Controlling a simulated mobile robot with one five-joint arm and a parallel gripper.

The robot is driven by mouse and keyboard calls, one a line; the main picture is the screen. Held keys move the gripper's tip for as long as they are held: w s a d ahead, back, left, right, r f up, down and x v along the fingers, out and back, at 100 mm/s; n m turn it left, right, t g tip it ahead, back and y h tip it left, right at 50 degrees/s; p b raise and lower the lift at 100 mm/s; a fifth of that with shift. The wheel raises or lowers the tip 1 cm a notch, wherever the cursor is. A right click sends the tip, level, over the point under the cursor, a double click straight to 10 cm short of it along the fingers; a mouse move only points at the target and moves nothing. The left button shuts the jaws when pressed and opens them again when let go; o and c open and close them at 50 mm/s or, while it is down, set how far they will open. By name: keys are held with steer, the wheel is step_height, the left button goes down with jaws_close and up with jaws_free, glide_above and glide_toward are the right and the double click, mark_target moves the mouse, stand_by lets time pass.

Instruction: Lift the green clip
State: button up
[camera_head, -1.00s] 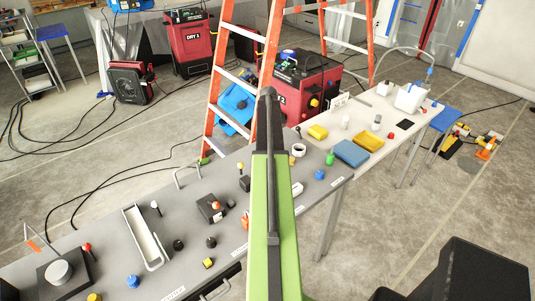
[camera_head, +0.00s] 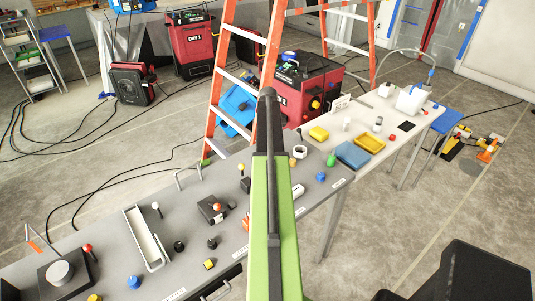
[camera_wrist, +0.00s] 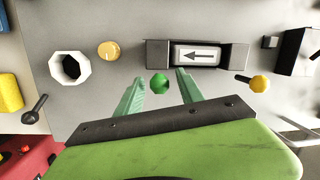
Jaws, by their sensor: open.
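A small green faceted piece (camera_wrist: 159,83), which I take to be the green clip, sits on the grey panel in the wrist view. My gripper (camera_wrist: 160,85) is open, with one pale green finger on each side of the piece. A gap shows on both sides, and I cannot tell the height of the fingertips above the panel. In the head view my arm hides this piece and the fingers.
A block with a white arrow face (camera_wrist: 195,55) stands close beside the piece. A yellow knob (camera_wrist: 109,50) and a white ring (camera_wrist: 70,67) are to its left. A yellow-tipped lever (camera_wrist: 258,83) is to its right. Another green object (camera_head: 331,159) stands near the bench edge.

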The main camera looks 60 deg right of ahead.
steer(key=shift+r, duration=0.15)
step_height(320, 180, up, 17)
steer(key=w+d+p, duration=0.2)
steer(key=p, duration=1.5)
steer(key=shift+w, duration=0.25)
steer(key=shift+d, duration=0.1)
